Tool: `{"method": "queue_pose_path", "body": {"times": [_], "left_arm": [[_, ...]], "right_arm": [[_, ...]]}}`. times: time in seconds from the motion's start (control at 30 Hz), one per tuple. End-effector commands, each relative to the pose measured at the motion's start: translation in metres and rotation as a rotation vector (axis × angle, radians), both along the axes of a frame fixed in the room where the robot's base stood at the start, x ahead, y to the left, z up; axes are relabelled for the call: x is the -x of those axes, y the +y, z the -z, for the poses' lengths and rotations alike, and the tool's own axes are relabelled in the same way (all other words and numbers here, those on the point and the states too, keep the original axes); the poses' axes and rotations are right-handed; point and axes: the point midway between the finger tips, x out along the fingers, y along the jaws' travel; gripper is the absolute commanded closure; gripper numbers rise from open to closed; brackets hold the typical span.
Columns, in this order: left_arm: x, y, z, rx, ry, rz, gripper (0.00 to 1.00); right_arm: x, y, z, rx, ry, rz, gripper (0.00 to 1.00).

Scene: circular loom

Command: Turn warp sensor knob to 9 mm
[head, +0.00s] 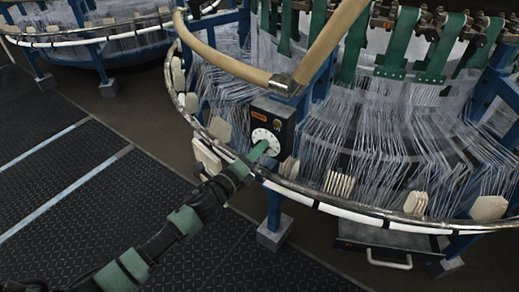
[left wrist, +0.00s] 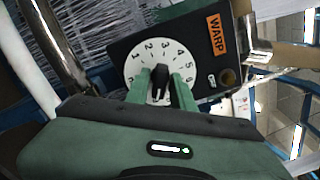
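The warp sensor is a black box (head: 284,113) with an orange WARP label (left wrist: 216,34), mounted on the loom. Its white dial (left wrist: 136,69) carries printed numbers, and small ones up to about 5 are readable. The black knob (left wrist: 160,80) stands at the dial's middle; I cannot tell its setting. My left gripper (head: 262,148) is at the lower part of the dial in the head view. In the left wrist view its green fingers (left wrist: 160,86) stand apart on either side of the knob, with white dial showing between fingers and knob. My right gripper is not in view.
The loom's metal ring rail (head: 345,205) curves just below the box. A tan tube (head: 225,62) runs above it. Pale strands (head: 365,150) hang densely around the box. Dark textured floor mats (head: 75,185) lie open at the left.

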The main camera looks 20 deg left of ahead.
Motion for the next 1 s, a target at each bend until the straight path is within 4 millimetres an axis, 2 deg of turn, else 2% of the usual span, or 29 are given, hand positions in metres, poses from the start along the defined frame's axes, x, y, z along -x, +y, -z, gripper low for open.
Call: {"method": "queue_pose_path", "body": {"times": [0.03, 0.37, 0.8, 1.0], "left_arm": [[0.000, 0.001, 0.002, 0.003, 0.003, -0.001, 0.64], [0.002, 0.001, 0.001, 0.009, 0.005, -0.001, 0.64], [0.058, 0.021, 0.002, 0.010, 0.007, -0.001, 0.64], [0.067, 0.024, 0.001, 0.011, 0.006, -0.001, 0.64]], "right_arm": [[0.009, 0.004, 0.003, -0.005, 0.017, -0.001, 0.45], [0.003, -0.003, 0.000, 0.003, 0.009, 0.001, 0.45], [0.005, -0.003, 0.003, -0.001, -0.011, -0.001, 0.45], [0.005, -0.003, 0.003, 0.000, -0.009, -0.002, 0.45]]}}
